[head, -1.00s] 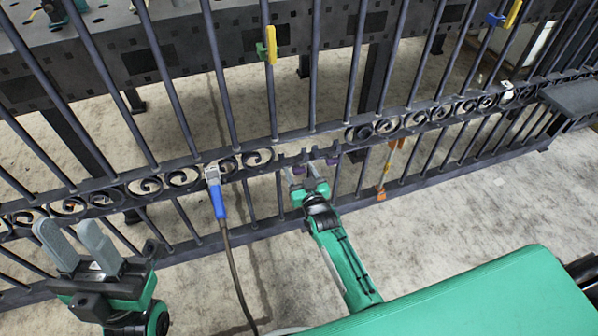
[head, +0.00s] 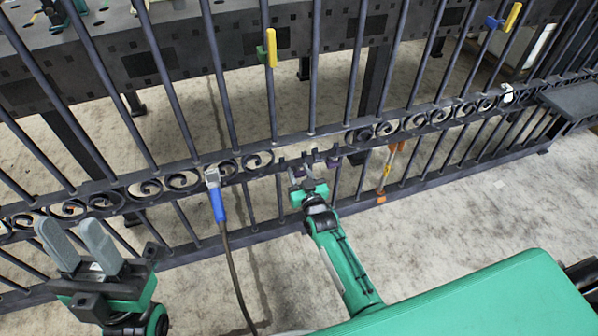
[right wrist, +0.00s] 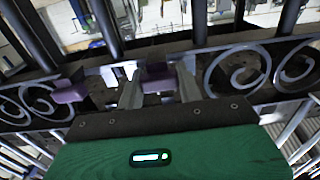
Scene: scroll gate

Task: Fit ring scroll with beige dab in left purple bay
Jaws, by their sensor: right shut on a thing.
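The dark gate has a gap in its scroll band, with purple-marked bays (head: 333,161) between the scrolls. My right gripper (head: 301,181) is at the left part of this gap. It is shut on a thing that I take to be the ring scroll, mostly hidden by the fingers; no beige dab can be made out. In the right wrist view a purple block (right wrist: 157,77) shows between the fingertips (right wrist: 159,91), and another purple block (right wrist: 68,92) lies to the left. Whether the piece is seated cannot be told. My left gripper (head: 78,238) is open and empty, before the gate at the left.
A blue-handled clamp with a cable (head: 216,196) is on the band left of the gap. An orange-ended tool (head: 382,196) is at the lower gate, right of the gap. A dark perforated table (head: 190,50) stands behind.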

